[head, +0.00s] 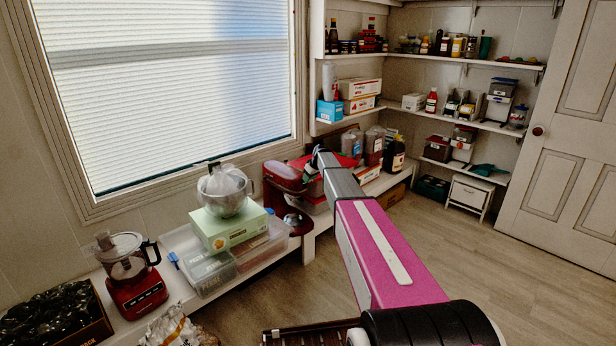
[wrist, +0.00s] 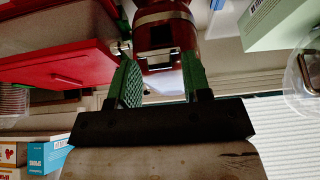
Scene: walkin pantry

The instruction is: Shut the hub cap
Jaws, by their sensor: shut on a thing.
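A red stand mixer (head: 284,178) stands on the low shelf past the window, with its rounded head toward my arm. In the wrist view the end of the red mixer head (wrist: 167,38) has a silver band and a small dark and silver hub cap (wrist: 158,62) on its face. My gripper (wrist: 163,82) has its two green fingers on either side of this end, with the hub cap between them. The exact contact and the cap's hinge are hard to make out. In the head view my gripper (head: 314,160) is small and partly hidden by my arm.
A red box (wrist: 60,65) is close beside my gripper in the wrist view. A green box (head: 230,229) bears a metal bowl (head: 226,203) left of the mixer. Jars (head: 352,143) stand behind my arm. The floor at right is clear.

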